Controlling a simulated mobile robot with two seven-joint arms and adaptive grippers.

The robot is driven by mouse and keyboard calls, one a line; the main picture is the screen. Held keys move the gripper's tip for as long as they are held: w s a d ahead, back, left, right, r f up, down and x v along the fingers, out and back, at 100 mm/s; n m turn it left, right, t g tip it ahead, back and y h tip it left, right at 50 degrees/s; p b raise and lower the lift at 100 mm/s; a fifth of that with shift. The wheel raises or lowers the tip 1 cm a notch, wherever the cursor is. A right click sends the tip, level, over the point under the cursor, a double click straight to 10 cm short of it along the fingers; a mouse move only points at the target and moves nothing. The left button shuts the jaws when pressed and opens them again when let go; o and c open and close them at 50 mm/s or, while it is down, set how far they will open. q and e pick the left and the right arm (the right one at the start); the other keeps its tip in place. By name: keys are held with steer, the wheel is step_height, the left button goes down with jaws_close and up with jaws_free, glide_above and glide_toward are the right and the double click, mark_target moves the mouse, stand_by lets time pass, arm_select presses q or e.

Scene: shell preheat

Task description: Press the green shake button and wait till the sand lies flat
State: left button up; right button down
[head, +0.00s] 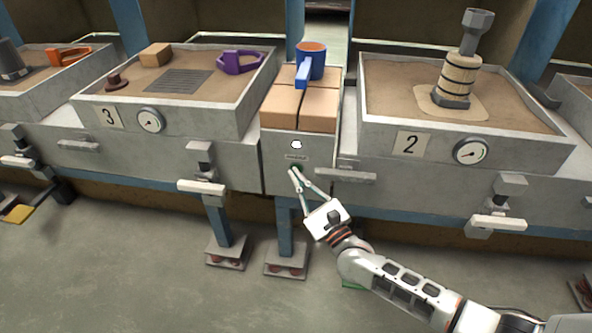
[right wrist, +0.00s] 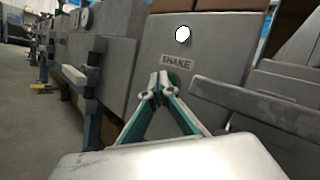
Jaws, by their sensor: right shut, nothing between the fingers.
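The grey panel between two sand boxes carries a SHAKE label (right wrist: 175,61) and a green button (right wrist: 174,78), partly hidden by my fingertips. My right gripper (head: 295,171) is shut and empty, its tips at the button; I cannot tell whether they press it. It also shows in the right wrist view (right wrist: 160,80). A round white lamp (head: 296,145) above the label looks lit. Sand lies in the box marked 2 (head: 400,133), around a wooden-banded grey pattern, and in the box marked 3 (head: 190,113). My left gripper is out of view.
A cardboard box (head: 290,108) with a blue mug (head: 313,60) stands above the panel. A grey lever bar (head: 345,175) sticks out just right of my gripper. A purple tool (head: 240,62) and a brown block (head: 156,54) lie in box 3. The floor in front is mostly clear.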

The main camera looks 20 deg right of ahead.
stand_by(0.4)
steer(key=shift+s+a, duration=0.45)
steer(key=shift+s, duration=0.2)
arm_select(q)
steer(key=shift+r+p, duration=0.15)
steer(key=shift+p, duration=0.15)
arm_select(e)
steer(key=shift+s, duration=0.1)
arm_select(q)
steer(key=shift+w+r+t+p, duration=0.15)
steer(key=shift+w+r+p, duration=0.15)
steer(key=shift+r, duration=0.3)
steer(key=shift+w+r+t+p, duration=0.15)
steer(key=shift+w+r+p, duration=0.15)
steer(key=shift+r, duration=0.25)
arm_select(e)
steer(key=s+a, duration=0.1)
steer(key=s, duration=0.1)
steer(key=s+a, duration=0.1)
steer(key=s, duration=0.1)
steer(key=shift+a, duration=0.4)
